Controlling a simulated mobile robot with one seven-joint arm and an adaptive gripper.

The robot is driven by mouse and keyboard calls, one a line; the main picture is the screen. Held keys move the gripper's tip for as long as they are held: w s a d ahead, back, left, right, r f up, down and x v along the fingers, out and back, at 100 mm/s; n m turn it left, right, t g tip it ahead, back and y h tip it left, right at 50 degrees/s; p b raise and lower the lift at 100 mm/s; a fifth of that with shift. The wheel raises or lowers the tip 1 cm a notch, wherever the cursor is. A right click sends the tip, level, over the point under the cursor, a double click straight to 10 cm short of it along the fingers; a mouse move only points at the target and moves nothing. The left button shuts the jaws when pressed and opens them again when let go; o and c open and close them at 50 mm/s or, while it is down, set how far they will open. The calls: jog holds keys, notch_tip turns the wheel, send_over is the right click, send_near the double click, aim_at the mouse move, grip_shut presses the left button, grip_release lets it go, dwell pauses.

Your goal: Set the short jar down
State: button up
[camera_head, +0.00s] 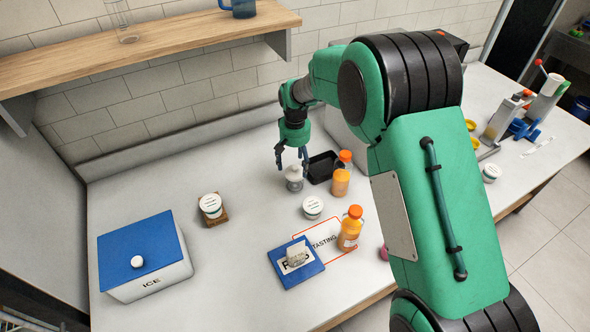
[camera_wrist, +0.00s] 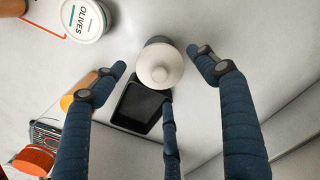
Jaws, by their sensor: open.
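A short grey jar with a white knobbed lid (camera_head: 294,179) stands upright on the counter, left of a black tray. My gripper (camera_head: 292,160) is directly above it, fingers pointing down. In the wrist view the jar's pale lid (camera_wrist: 160,66) lies between my gripper's spread blue fingers (camera_wrist: 158,72). The fingers are open, with visible gaps on the left and right of the jar. The lid hides much of the jar's body in that view.
The black tray (camera_head: 322,167) is close by on the right, with orange-capped bottles (camera_head: 340,183) beside it. A white-lidded olives jar (camera_wrist: 82,18) stands nearer the front. A blue-lidded ice box (camera_head: 145,262) is at left.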

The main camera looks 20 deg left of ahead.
jog(key=shift+r+p, duration=0.4)
jog(key=shift+r, duration=2)
jog(key=shift+r, duration=0.1)
